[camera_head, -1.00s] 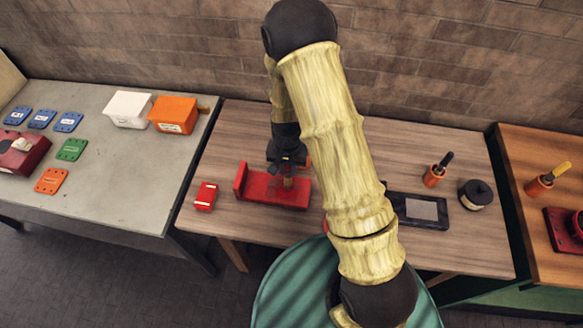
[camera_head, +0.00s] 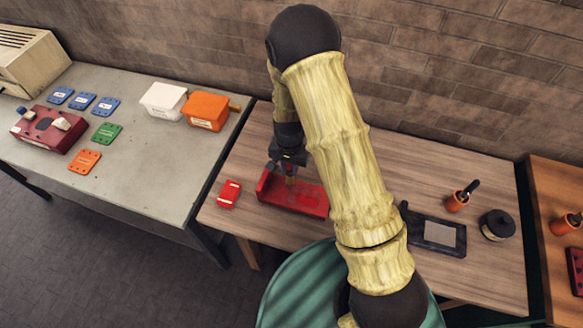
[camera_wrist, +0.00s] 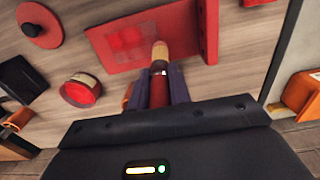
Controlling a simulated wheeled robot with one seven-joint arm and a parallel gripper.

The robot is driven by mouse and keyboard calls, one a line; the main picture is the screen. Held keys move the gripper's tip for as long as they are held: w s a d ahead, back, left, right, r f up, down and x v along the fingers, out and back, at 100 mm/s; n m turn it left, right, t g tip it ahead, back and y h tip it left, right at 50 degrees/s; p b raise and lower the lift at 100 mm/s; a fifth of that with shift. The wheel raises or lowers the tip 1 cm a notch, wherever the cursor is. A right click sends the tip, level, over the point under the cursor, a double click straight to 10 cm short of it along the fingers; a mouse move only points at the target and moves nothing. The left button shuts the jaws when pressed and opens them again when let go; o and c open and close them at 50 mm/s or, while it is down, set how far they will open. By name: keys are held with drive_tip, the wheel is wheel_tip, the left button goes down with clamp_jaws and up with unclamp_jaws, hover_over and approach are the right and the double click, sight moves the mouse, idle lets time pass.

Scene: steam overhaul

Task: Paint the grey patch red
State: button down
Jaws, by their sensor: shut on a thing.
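The red bracket (camera_head: 305,199) lies on the wooden bench, with an upright wall at its left end. My gripper (camera_head: 289,165) is shut on a paintbrush, pointing down over the bracket. In the wrist view my gripper (camera_wrist: 160,90) grips the brush handle, and its pale bristles (camera_wrist: 160,52) are at the patch's edge beside the wall. I cannot tell whether they touch. A round tin (camera_wrist: 80,90) with red inside stands nearby.
A round red lid (camera_wrist: 38,28) lies past the tin. A small red box (camera_head: 229,194) is left of the bracket. A dark tray with a grey panel (camera_head: 440,234), an orange cup (camera_head: 456,203) and a black spool-like item (camera_head: 497,225) stand at right. White and orange bins (camera_head: 209,110) are at left.

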sight(288, 178)
drive_tip(key=shift+s+r, duration=0.1)
drive_tip(key=shift+r, duration=0.6)
drive_tip(key=shift+a+r+p, duration=0.15)
drive_tip(key=shift+r+p, duration=0.4)
drive_tip(key=shift+a+r+p, duration=0.15)
drive_tip(key=shift+r+p, duration=0.35)
drive_tip(key=shift+p, duration=0.05)
drive_tip(key=shift+s+d+r+p, duration=0.1)
drive_tip(key=shift+r+p, duration=0.4)
drive_tip(key=shift+r, duration=0.5)
drive_tip(key=shift+d+r+p, duration=0.1)
drive_tip(key=shift+r+p, duration=0.1)
drive_tip(key=shift+p, duration=1.05)
